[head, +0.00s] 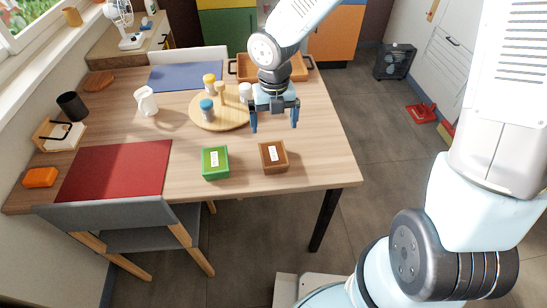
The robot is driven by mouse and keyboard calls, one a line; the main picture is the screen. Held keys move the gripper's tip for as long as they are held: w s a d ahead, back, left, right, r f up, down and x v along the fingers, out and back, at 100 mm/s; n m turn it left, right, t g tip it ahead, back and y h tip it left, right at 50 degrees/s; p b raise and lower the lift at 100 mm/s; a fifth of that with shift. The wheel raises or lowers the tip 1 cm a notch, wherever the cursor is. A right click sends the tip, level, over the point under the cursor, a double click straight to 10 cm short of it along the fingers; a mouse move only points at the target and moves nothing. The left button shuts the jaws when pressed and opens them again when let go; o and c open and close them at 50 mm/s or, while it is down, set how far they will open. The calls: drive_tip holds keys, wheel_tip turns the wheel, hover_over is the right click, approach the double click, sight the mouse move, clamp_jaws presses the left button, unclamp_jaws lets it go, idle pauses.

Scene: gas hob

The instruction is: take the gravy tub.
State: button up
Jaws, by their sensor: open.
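A brown square tub (274,157) with a small white label stands near the front edge of the table, right of centre. A green square tub (215,163) with a white label stands to its left, a gap apart. The label print is too small to read, so I take the brown one as the gravy tub by its colour only. My gripper (274,127) is open and empty, its fingers pointing down, above and behind the brown tub in the picture. It is apart from both tubs.
A round wooden board (217,120) with several small jars stands just left of my gripper. A brown tray (254,70) lies behind my arm. The table's right front corner is clear.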

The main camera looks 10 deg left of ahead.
sight(273, 153)
drive_tip(key=shift+f, duration=6.7)
drive_tip(key=shift+c, duration=0.2)
drive_tip(key=shift+a, duration=0.1)
drive_tip(key=c, duration=0.8)
drive_tip(key=shift+r, duration=0.1)
drive_tip(key=shift+c, duration=0.2)
